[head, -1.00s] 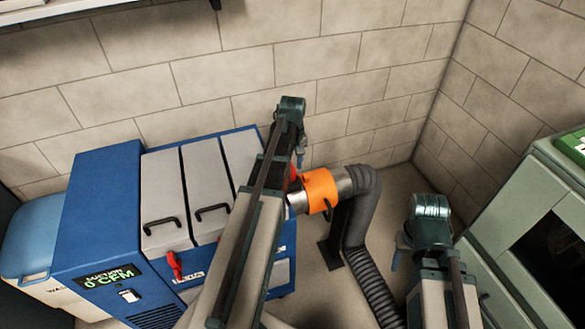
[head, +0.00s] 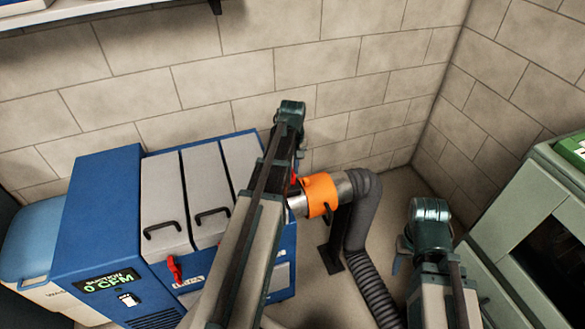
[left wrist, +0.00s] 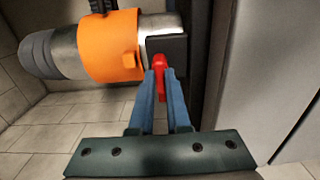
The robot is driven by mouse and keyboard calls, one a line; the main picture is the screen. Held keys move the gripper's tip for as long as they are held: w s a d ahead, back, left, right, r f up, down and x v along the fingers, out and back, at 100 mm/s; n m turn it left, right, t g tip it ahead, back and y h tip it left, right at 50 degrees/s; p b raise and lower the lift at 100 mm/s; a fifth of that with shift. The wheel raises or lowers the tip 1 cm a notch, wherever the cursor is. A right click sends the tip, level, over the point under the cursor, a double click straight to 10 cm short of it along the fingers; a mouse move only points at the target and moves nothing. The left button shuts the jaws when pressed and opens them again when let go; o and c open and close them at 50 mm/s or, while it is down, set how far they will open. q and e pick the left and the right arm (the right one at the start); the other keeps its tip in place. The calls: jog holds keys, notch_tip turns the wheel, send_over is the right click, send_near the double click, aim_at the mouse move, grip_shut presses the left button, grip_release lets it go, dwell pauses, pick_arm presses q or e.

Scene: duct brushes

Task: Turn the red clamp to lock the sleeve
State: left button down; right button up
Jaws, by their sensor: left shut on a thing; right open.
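The orange sleeve (head: 319,194) sits around the metal pipe stub at the right side of the blue machine. It also shows in the left wrist view (left wrist: 105,47), with a small orange tab on its side. The red clamp (left wrist: 159,65) hangs beside the sleeve's end, next to a dark block. My left gripper (left wrist: 160,78) is shut on the red clamp, its blue fingers on either side. In the head view my left arm hides most of the clamp. My right gripper (head: 398,260) is open and apart from everything, right of the grey hose.
The blue machine (head: 95,215) has grey panels, a display reading 0 CFM and another red handle (head: 175,268) on its front. A grey hose (head: 362,240) bends down from the sleeve to the floor. A green-grey cabinet (head: 490,240) stands at right.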

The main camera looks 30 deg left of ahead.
pick_arm(q)
jog(key=shift+m, duration=0.4)
dwell(0.7)
jog(key=m, duration=0.8)
jog(key=shift+w+d, duration=0.1)
jog(key=m, duration=0.5)
jog(key=shift+d, duration=0.1)
jog(key=shift+m, duration=2)
jog(key=c, duration=0.9)
grip_release()
